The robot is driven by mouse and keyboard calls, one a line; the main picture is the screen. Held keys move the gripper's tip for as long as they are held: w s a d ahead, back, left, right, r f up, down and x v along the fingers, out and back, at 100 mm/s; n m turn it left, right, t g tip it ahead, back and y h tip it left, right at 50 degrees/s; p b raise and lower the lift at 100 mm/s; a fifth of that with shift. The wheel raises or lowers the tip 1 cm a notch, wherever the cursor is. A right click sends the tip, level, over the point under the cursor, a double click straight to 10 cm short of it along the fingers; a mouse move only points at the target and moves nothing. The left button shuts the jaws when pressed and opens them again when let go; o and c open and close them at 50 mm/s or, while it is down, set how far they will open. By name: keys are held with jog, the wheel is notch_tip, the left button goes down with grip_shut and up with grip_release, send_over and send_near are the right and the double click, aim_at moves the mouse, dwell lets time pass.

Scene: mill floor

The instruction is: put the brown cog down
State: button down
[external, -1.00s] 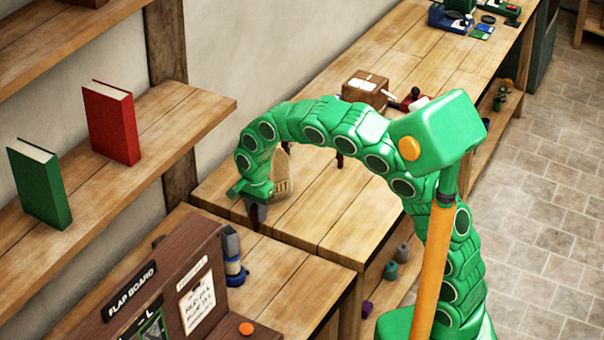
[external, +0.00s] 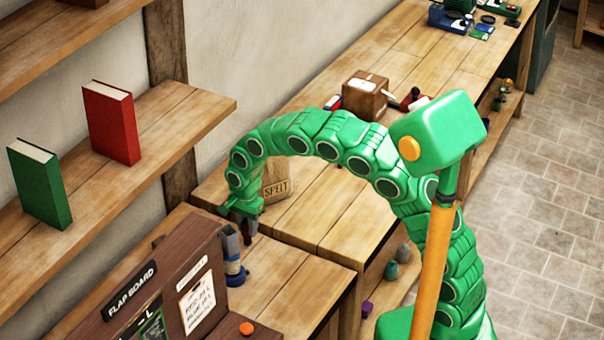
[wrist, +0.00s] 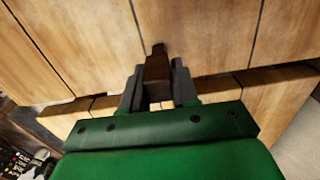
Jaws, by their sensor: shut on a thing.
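The brown cog (wrist: 157,72) is a small dark brown wooden piece, seen in the wrist view between the two grey fingers. My gripper (wrist: 158,88) is shut on it. The cog's end sticks out past the fingertips over pale wooden planks. In the external view my gripper (external: 246,226) hangs fingers down near the seam between the two benches, in front of the sack. The cog is hard to make out there. Whether it touches the wood below cannot be told.
A SPELT sack (external: 276,182) stands just behind my gripper. A grey and blue bottle-like item (external: 234,262) and the flap board cabinet (external: 150,290) stand in front. A brown box (external: 365,96) is farther back. The bench right of my gripper (external: 315,215) is clear.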

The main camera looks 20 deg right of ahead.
jog(key=shift+f, duration=0.15)
jog(key=c, duration=0.9)
grip_release()
jog(key=shift+o, duration=0.2)
notch_tip(320, 180, up, 12)
